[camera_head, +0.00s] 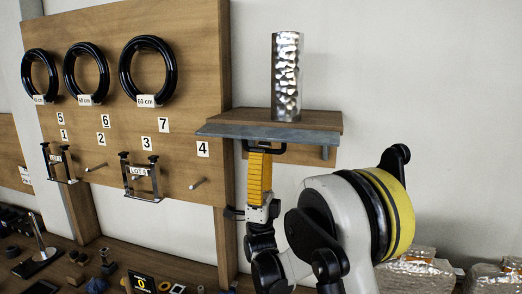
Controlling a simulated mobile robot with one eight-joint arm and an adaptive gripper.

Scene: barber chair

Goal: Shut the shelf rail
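A wooden shelf (315,119) is fixed to the wall at the right end of the upright board. A grey rail (240,132) runs along its front edge and sticks out past the shelf's left end. A dented shiny metal cylinder (286,77) stands upright on the shelf. My arm rises from below, and its orange ribbed part reaches up under the rail. A black piece at its top, seemingly my gripper (265,148), is right beneath the rail. I cannot tell its fingers apart, whether they touch the rail, or whether they are open.
The wooden board (190,100) left of the shelf carries several black rings (148,70), number labels, pegs and small black frames (140,174). A cluttered bench (70,262) lies below left. Foil-wrapped items (415,272) sit at lower right. The wall right of the shelf is bare.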

